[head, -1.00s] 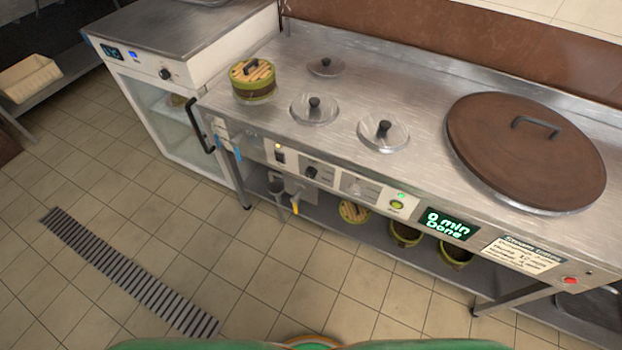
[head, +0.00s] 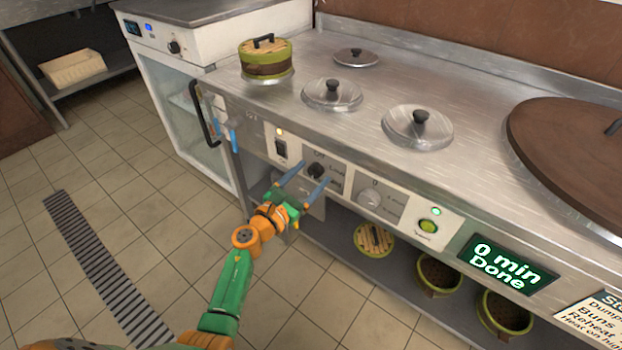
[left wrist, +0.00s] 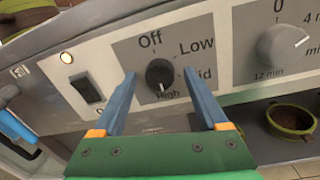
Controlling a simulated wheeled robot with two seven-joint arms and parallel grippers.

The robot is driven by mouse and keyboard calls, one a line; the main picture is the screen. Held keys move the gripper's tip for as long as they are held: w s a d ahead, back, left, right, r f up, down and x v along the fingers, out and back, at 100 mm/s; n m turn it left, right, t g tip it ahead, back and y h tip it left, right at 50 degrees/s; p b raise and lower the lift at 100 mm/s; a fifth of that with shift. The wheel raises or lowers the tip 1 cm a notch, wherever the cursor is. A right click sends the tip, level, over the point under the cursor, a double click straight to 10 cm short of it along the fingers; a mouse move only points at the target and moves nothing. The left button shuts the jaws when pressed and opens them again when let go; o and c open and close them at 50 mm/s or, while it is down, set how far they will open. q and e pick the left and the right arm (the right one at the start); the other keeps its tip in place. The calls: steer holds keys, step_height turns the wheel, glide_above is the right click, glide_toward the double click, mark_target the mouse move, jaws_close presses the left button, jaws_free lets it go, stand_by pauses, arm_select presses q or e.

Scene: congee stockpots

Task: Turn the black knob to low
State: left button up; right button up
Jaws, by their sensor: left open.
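The black knob (head: 317,170) is on the front panel of the steel counter. In the left wrist view the knob (left wrist: 159,73) is ringed by the labels Off, Low, Mid and High, and its white mark points down at High. My left gripper (head: 309,174) is open in front of the panel. In the left wrist view the two blue fingers of the gripper (left wrist: 160,77) stand on either side of the knob, with gaps showing between them and it. My right gripper is out of view.
A black rocker switch (left wrist: 87,88) with a lit lamp sits left of the knob. A grey timer dial (head: 369,197) is to its right, then a green button (head: 429,227) and a display (head: 507,264) reading "0 min Done". A door handle (head: 204,113) juts out at left.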

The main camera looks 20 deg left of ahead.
arm_select(q)
jaws_close()
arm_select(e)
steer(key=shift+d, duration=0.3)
